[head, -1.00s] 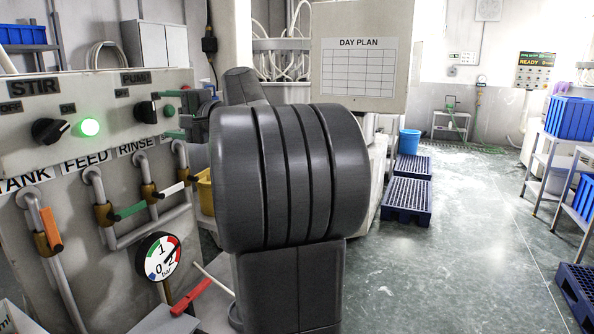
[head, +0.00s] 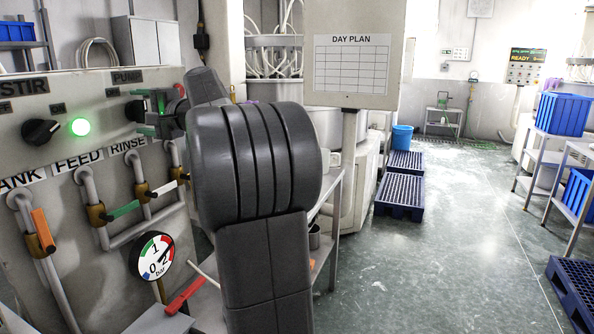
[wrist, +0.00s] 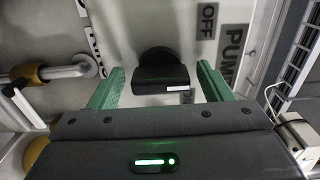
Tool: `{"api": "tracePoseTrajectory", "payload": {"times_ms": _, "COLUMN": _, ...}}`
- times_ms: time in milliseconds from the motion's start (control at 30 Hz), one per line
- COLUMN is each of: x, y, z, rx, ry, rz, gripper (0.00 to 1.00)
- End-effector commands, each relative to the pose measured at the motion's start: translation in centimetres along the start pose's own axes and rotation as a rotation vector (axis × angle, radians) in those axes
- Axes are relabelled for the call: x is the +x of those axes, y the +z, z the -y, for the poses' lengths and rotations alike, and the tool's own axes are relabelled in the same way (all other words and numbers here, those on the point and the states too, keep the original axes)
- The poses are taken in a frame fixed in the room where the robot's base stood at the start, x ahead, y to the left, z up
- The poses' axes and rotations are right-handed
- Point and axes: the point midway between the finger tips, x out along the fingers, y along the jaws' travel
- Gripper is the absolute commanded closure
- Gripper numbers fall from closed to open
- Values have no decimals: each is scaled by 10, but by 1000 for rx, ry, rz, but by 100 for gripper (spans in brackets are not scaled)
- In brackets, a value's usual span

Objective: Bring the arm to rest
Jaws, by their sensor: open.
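My gripper (head: 148,113) is open at the control panel (head: 15,100), by the dark PUMP knob (head: 135,112). In the wrist view, the two green fingers of my gripper (wrist: 160,88) stand apart, one on each side of the black knob (wrist: 160,73), with a gap on both sides. The fingers hold nothing. An OFF label and part of the PUMP label show beside the knob. In the head view my dark arm rises through the middle and hides part of the bench behind it.
The panel also has a STIR knob (head: 41,132), a lit green lamp (head: 79,127), valves with orange, green and white handles, and a pressure gauge (head: 152,257). A red handle (head: 185,297) sticks out low. Blue pallets (head: 401,196) lie behind; the floor at right centre is open.

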Motion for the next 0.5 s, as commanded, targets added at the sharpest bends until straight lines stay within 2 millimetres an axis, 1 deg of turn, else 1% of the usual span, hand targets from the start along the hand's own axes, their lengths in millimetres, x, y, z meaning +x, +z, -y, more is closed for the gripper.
{"api": "tracePoseTrajectory", "payload": {"times_ms": 167, "x": -24, "y": -1, "z": 0, "rx": -3, "ry": 0, "rz": -4, "gripper": 27}}
{"api": "tracePoseTrajectory", "payload": {"times_ms": 500, "x": -92, "y": -1, "z": 0, "rx": -3, "ry": 0, "rz": -4, "gripper": 27}}
